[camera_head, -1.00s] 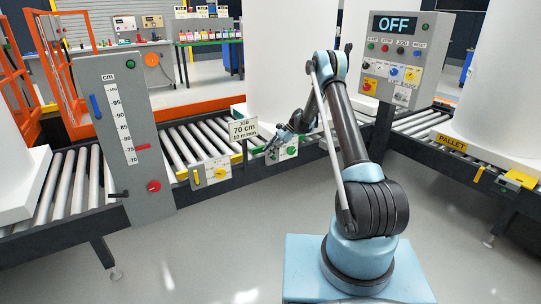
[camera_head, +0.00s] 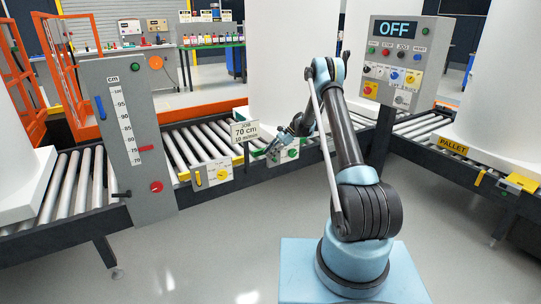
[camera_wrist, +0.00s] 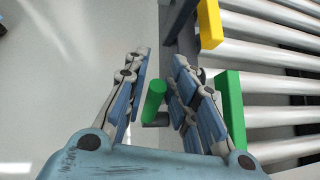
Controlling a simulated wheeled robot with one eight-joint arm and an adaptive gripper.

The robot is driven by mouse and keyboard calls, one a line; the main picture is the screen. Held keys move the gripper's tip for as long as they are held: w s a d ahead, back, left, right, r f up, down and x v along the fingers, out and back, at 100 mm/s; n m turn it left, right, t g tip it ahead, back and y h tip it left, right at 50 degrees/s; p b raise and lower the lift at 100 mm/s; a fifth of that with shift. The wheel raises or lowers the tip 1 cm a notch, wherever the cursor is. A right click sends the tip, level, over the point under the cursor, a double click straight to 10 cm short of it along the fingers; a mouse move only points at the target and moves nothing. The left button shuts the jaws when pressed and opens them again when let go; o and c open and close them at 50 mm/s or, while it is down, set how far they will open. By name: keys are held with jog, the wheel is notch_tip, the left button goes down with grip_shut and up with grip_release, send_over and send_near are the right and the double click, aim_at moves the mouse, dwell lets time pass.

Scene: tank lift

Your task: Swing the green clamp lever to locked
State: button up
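The green clamp lever (camera_wrist: 154,98) shows in the wrist view as a short green rod between the two fingers of my gripper (camera_wrist: 160,85). The fingers are apart, with a clear gap to the left finger; the rod is nearer the right finger, and I cannot tell whether they touch. In the head view my gripper (camera_head: 276,149) is at the white clamp plate (camera_head: 287,155) on the conveyor's front side and hides part of it. A green knob (camera_head: 293,153) shows on that plate.
A green block (camera_wrist: 230,108) stands just right of the right finger, and a yellow block (camera_wrist: 209,24) is farther along the conveyor rail. Rollers (camera_wrist: 275,85) lie to the right. In the head view, a plate with a yellow lever (camera_head: 198,178) and a 70 cm job sign (camera_head: 244,131) are left of my gripper.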

jog(key=shift+w+d, duration=0.15)
jog(key=shift+d, duration=0.05)
jog(key=shift+w+d+r, duration=0.15)
jog(key=shift+d, duration=0.2)
jog(key=v, duration=0.7)
jog(key=shift+a+r, duration=0.15)
jog(key=shift+a, duration=0.05)
jog(key=shift+c, duration=0.6)
